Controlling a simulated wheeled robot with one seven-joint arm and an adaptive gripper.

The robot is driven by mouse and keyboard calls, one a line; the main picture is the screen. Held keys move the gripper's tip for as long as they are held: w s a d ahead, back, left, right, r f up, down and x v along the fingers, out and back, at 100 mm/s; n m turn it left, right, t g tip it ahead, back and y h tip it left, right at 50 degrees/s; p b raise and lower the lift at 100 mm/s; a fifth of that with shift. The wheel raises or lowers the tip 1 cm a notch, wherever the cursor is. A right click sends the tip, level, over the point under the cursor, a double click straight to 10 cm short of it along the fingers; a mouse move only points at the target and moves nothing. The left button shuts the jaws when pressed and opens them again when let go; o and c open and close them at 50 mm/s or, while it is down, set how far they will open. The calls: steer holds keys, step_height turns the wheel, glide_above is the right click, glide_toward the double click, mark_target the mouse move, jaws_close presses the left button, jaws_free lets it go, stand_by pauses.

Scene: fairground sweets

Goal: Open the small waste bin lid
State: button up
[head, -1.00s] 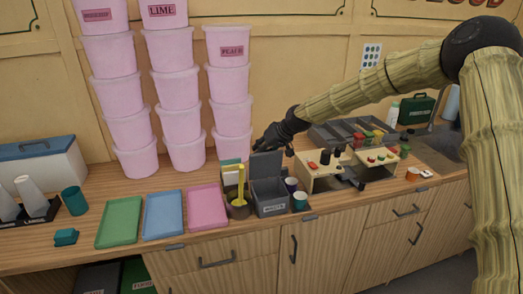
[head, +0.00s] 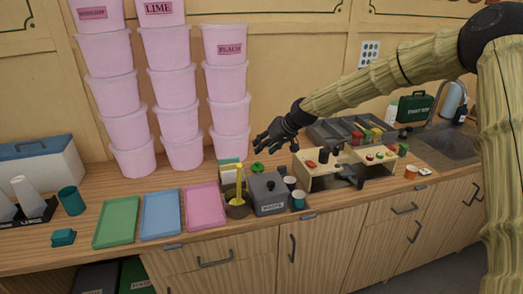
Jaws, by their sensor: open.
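The small waste bin (head: 270,207) is a dark grey box with a pale label on its front, standing on the wooden counter. Its lid (head: 262,184) lies down over the top, with a small dark knob on it. My gripper (head: 262,146) is dark, open and empty. It appears above and behind the bin in the head view, apart from the lid.
A brown pot with a yellow tool (head: 240,187) stands close left of the bin. Cups (head: 299,199) stand close right, then a wooden rack (head: 325,173). A green round thing (head: 257,168) is behind. Trays (head: 205,208) lie left; tall pink tub stacks (head: 228,120) stand behind.

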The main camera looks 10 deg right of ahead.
steer(key=v, duration=0.8)
steer(key=shift+s+d, duration=0.15)
steer(key=shift+d, duration=0.05)
